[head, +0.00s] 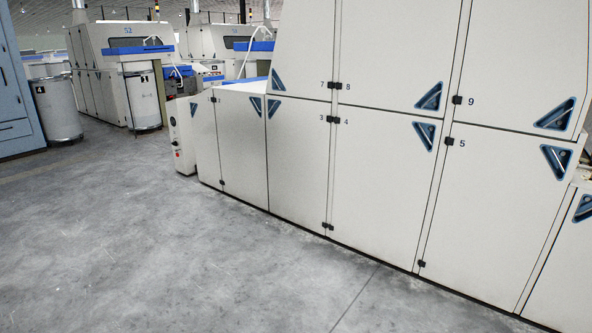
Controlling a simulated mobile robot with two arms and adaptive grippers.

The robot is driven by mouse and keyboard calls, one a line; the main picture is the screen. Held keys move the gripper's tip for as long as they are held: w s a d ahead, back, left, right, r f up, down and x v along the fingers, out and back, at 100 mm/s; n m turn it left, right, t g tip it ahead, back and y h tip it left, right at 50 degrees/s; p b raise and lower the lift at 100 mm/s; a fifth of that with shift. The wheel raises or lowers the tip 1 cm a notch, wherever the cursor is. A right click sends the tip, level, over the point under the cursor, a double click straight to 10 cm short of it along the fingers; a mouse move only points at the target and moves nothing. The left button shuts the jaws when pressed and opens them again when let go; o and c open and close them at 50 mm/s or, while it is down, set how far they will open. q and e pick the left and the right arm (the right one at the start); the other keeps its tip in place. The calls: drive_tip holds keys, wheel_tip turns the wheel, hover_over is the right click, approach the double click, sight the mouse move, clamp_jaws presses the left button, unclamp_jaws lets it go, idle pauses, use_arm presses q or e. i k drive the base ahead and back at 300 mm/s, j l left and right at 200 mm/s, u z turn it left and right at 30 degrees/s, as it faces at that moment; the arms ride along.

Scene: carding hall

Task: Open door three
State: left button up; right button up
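Door three (299,165) is a tall off-white lower panel on the long machine, marked with a small "3" at its upper right. It looks shut and flush with its neighbours. Its blue triangular recessed handle (273,108) is at the upper left corner. Black hinges show on its right edge, an upper one (331,119) and a lower one (327,226). Neither of my grippers is in view.
Door four (380,185) is to the right and door seven (305,50) above; both look shut. Grey concrete floor (180,260) in front is clear. White cans (60,108) and other machines stand farther back left.

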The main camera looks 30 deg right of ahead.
sight(298, 132)
drive_tip(key=i+l+z, duration=0.25)
drive_tip(key=i, duration=0.25)
drive_tip(key=i+l+z, duration=0.1)
drive_tip(key=i+z, duration=0.2)
drive_tip(key=i, duration=0.2)
